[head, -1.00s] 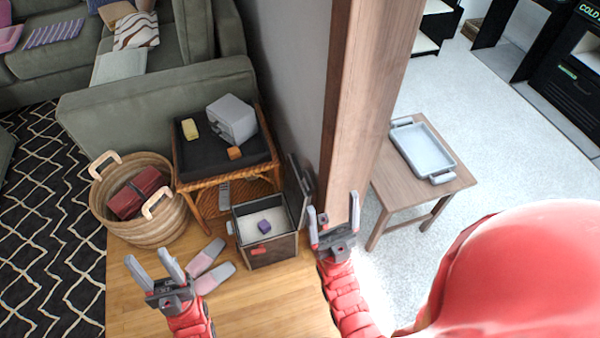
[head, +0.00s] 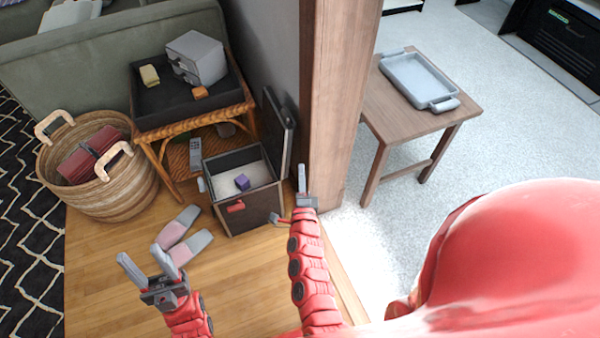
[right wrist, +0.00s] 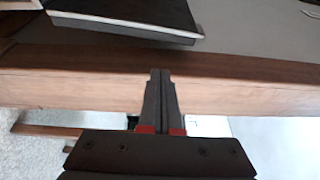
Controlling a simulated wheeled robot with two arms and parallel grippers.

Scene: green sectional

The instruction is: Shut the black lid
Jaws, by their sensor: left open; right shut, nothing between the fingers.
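The black lid (head: 279,135) stands open, about upright, along the right side of a dark box (head: 252,212). The box has a pale interior with a small purple cube (head: 242,181) in it and a red piece on its front. My right gripper (head: 302,172) is shut and empty, just right of the box and lid, in front of the wooden post. In the right wrist view, the shut fingers (right wrist: 161,72) point at the post, and the lid (right wrist: 125,15) lies beyond, apart from them. My left gripper (head: 143,255) is open and empty over the floor, left of the box.
The wooden post (head: 338,110) stands close right of the lid. A wicker side table (head: 190,124) with a black tray is behind the box. A basket (head: 125,195) and slippers (head: 183,235) are on the left. A wooden table (head: 400,110) holds a grey tray (head: 418,80).

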